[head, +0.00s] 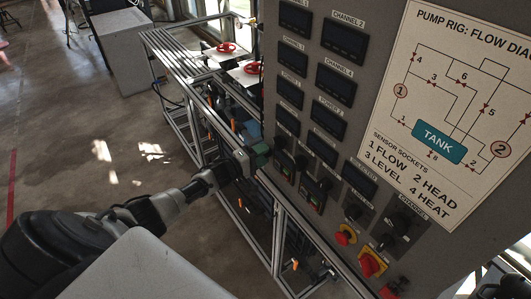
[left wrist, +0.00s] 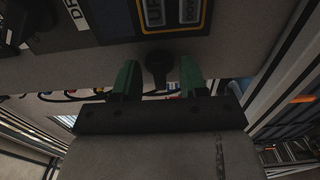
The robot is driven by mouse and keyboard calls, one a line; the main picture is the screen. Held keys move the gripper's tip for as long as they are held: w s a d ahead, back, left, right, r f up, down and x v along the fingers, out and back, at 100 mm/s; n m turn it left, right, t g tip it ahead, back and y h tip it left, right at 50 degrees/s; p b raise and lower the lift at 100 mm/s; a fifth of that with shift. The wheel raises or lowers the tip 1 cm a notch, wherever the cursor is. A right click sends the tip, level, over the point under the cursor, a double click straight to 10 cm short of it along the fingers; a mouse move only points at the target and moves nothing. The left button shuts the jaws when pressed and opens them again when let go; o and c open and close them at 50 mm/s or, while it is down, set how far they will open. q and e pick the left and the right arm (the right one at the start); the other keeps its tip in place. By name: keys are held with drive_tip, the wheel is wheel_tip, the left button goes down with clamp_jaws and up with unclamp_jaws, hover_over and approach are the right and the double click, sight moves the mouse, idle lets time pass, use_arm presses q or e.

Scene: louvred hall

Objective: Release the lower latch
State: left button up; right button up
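A dark round-ended knob (left wrist: 158,66) stands out at the lower edge of the grey cabinet panel in the left wrist view. It looks like a latch. My left gripper (left wrist: 158,78) has its two green fingers spread, one on each side of the knob, with gaps between. In the head view my left gripper (head: 259,156) is at the left lower edge of the cabinet (head: 385,120), and it hides the knob there. My right gripper is not clearly seen; only dark parts show at the lower right corner.
The cabinet face carries dark channel displays (head: 336,84), black switches (head: 315,192), a red-and-yellow rotary switch (head: 372,263) and a flow diagram (head: 458,110). A metal frame rig (head: 190,75) with red handwheels (head: 226,47) stands behind. The floor at left is open.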

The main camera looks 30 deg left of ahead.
use_arm(q)
drive_tip(key=v, duration=0.7)
idle(0.4)
drive_tip(key=b+v, duration=0.2)
drive_tip(key=v, duration=0.8)
drive_tip(key=shift+s+b, duration=0.3)
drive_tip(key=shift+s, duration=0.1)
drive_tip(key=shift+a, duration=0.15)
drive_tip(key=shift+c, duration=0.2)
